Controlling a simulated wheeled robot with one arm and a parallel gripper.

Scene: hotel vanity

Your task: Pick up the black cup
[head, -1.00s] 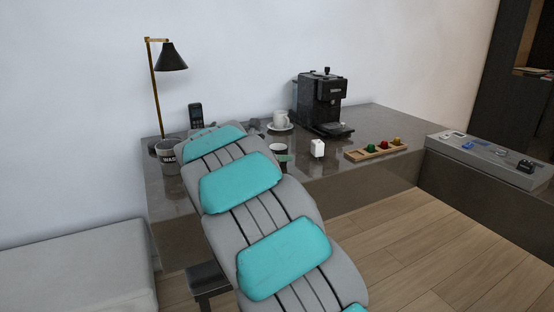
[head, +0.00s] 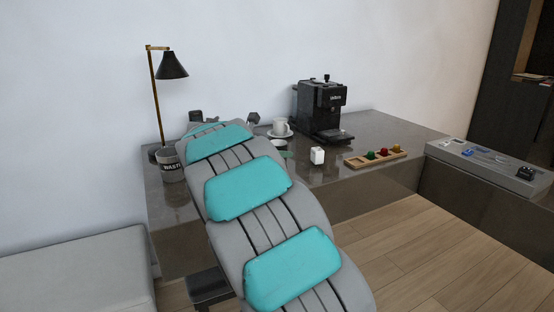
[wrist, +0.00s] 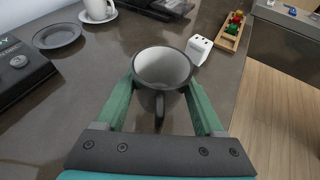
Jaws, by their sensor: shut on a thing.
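The black cup (wrist: 150,98) has a pale inside and a dark handle pointing toward my wrist. In the wrist view it sits upright between the two green fingers of my gripper (wrist: 160,84), which are shut on its sides. The cup's base is hidden, so I cannot tell how far it is from the counter. In the head view my arm hides the cup, and only a bit of green finger shows at the arm's right edge.
On the counter (head: 395,130) stand a coffee machine (head: 321,108), a white cup (head: 280,126) on a saucer, a white block (head: 317,155) and a wooden tray (head: 376,159). A lamp (head: 171,65) and waste bin (head: 171,165) are left. A dark plate (wrist: 57,36) lies nearby.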

